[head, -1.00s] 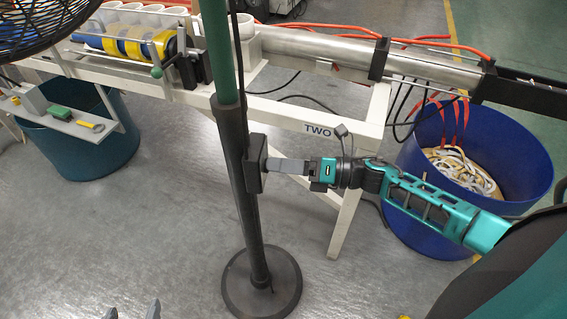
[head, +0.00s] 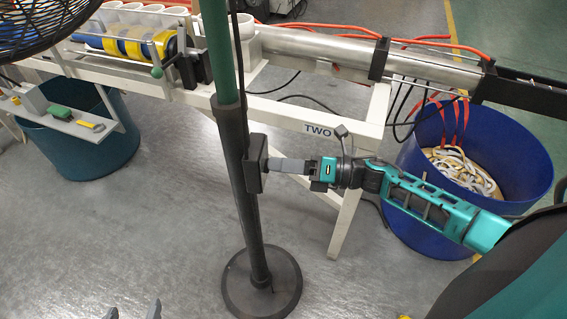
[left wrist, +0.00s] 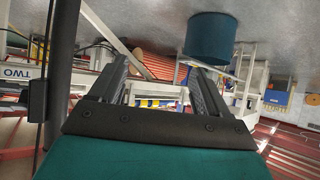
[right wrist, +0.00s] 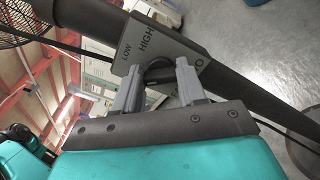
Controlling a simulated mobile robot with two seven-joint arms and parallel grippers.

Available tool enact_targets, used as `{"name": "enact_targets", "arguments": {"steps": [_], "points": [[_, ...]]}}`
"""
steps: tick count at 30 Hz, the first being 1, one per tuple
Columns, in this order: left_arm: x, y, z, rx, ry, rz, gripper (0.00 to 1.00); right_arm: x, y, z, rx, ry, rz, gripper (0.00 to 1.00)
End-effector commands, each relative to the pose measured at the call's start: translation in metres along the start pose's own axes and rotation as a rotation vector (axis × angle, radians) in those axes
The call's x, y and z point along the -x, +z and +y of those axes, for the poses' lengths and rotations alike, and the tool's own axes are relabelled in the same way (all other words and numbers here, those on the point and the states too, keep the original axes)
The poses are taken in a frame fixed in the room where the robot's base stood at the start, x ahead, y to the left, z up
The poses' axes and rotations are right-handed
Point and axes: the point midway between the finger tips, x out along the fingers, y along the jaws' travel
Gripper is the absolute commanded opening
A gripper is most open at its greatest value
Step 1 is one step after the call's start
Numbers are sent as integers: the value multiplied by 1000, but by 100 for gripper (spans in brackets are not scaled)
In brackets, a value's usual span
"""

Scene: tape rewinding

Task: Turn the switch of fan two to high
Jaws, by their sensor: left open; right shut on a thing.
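The fan's dark pole (head: 233,150) stands upright on a round base and carries a small grey switch box (head: 255,165). In the right wrist view the switch box (right wrist: 150,42) shows the words LOW and HIGH and a last letter O. Its dark round knob (right wrist: 158,68) lies between the fingers of my right gripper (right wrist: 158,82), which is shut on it. The knob's pointing direction is partly hidden. In the head view my right gripper (head: 280,165) reaches the box from the right. My left gripper (head: 133,311) is open and empty at the bottom edge, away from the box.
A white frame (head: 300,115) marked TWO stands behind the pole, with a metal tube on top. A blue bin (head: 530,170) is at the right and a teal bin (head: 85,150) at the left. A fan cage (head: 40,25) is at the upper left. Floor around the base is clear.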

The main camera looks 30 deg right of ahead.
Motion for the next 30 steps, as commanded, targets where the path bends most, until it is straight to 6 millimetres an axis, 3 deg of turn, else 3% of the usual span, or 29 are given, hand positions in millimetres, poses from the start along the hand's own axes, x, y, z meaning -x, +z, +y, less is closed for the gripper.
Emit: {"name": "enact_targets", "arguments": {"steps": [8, 30], "points": [[3, -5, -1, -3, -3, 7, 77, 1, 1, 0, -158, -2, 1, 10], [15, -5, -12, -12, -28, -10, 77, 0, 0, -3, -855, -2, -1, 10]]}}
